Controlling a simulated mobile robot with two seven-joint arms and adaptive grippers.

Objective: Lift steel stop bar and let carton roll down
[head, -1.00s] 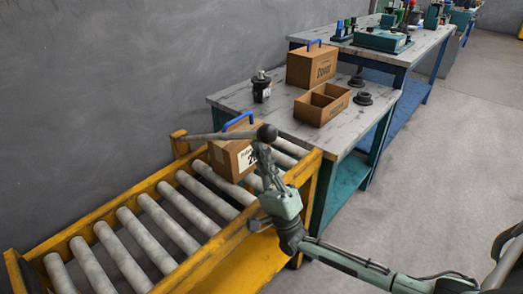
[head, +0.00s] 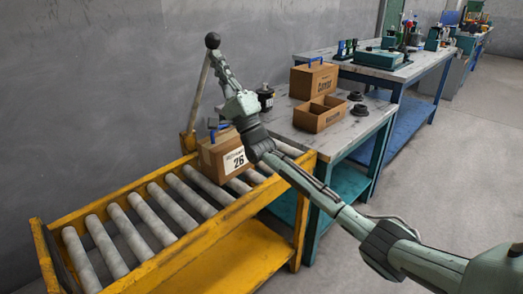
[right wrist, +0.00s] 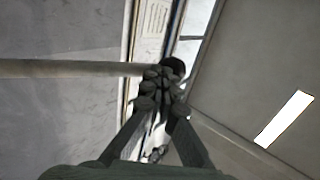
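The steel stop bar (head: 199,92) stands steeply raised, leaning slightly right, from its pivot on the wall-side rail. Its dark ball knob (head: 212,40) is at the top. My right gripper (head: 217,60) is at the bar just under the knob. In the right wrist view its fingers (right wrist: 160,82) are closed together on the bar (right wrist: 75,68), beside the knob (right wrist: 173,67). The brown carton (head: 222,156), with a label reading 26 and a blue handle, sits upright on the rollers beside the bar's pivot. My forearm hides part of the area behind it. My left gripper is out of view.
The yellow roller conveyor (head: 140,262) has bare rollers (head: 150,212) to the left of the carton. A workbench (head: 345,130) behind holds a closed box (head: 313,80), an open divided box (head: 320,114), a black canister and dark round parts. Floor is clear at right.

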